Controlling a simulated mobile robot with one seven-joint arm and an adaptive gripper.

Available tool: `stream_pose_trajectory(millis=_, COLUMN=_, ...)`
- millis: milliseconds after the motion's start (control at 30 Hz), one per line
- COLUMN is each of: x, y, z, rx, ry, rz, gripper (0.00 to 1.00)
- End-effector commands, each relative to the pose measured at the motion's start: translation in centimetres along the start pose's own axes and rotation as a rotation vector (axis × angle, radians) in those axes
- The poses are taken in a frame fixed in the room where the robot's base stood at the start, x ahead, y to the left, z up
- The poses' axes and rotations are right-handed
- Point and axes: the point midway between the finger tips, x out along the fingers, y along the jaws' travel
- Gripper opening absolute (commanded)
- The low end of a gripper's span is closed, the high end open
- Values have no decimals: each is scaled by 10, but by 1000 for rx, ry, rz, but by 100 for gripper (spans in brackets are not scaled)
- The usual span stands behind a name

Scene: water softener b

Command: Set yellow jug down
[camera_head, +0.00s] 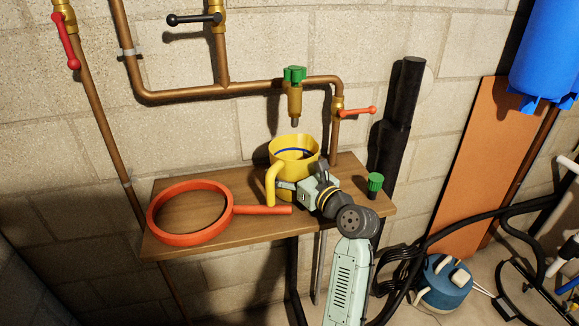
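The yellow jug (297,142) is upright at the middle of the wooden shelf (194,213), under the brass tap with the green handle (294,75). Its open rim faces up and its handle (272,185) points toward the front left. A dark blue band shows inside it. My gripper (287,187) is at the jug's front, by the handle, with its arm coming from the lower right. The fingers are partly hidden by the handle, so I cannot tell their grip. The jug's base is hidden, so I cannot tell if it touches the shelf.
An orange ring with a handle (158,229) lies on the shelf's left. A green-topped knob (375,184) stands at its right end. Copper pipes (180,96) run along the wall, with an orange-red valve lever (358,111) right of the tap. Black pipe (396,128) stands behind the right end.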

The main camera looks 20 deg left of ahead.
Motion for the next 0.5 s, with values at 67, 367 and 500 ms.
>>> stream_pose_trajectory(millis=67, x=0, y=0, z=-1, rx=0, ry=-2, rz=-1, gripper=55)
stream_pose_trajectory(millis=367, x=0, y=0, z=-4, rx=-1, ry=-2, rz=-1, gripper=87)
stream_pose_trajectory(millis=500, x=0, y=0, z=-3, rx=-1, ry=-2, rz=-1, gripper=96)
